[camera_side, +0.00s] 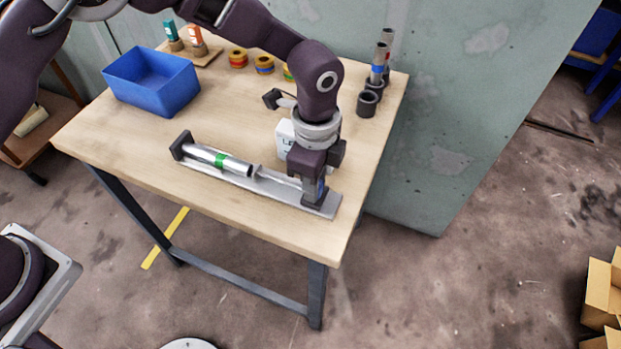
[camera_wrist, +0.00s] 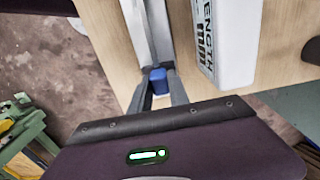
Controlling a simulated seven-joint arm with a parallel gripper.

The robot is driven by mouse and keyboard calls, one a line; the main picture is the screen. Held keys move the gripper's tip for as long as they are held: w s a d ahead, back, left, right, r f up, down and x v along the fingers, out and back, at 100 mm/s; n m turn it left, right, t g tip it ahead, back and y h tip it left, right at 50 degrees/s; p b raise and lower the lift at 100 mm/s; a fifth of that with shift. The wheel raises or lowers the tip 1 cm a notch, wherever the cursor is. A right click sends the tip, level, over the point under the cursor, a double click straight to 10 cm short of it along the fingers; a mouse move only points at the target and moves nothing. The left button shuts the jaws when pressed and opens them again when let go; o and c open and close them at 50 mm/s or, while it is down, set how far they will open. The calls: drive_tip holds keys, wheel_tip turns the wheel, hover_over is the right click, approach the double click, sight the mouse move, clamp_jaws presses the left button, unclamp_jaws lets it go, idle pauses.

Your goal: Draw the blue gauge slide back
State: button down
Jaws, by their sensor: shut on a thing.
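The gauge is a grey metal rail (camera_side: 250,188) lying near the table's front edge, with a dark end block (camera_side: 181,146) at its left. A silver tube with a green band (camera_side: 220,161) lies along it. In the wrist view the blue slide (camera_wrist: 158,84) sits on the rail (camera_wrist: 150,35) between my two fingers. My gripper (camera_side: 314,195) points down at the rail's right end and is shut on the blue slide. In the side view my fingers mostly hide the slide. A white box with length lettering (camera_wrist: 225,40) stands beside the rail.
A blue bin (camera_side: 150,85) stands at the table's left. Several coloured rings (camera_side: 264,64) lie at the back. Dark rings (camera_side: 367,102) and upright posts (camera_side: 379,65) stand at the back right, near the wall. The table's middle left is clear.

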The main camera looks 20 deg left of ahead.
drive_tip(key=shift+d, duration=0.65)
drive_tip(key=c, duration=1.2)
unclamp_jaws()
drive_tip(key=shift+c, duration=0.2)
wheel_tip(320, 180, up, 7)
drive_tip(key=shift+r, duration=0.1)
drive_tip(key=shift+a, duration=0.1)
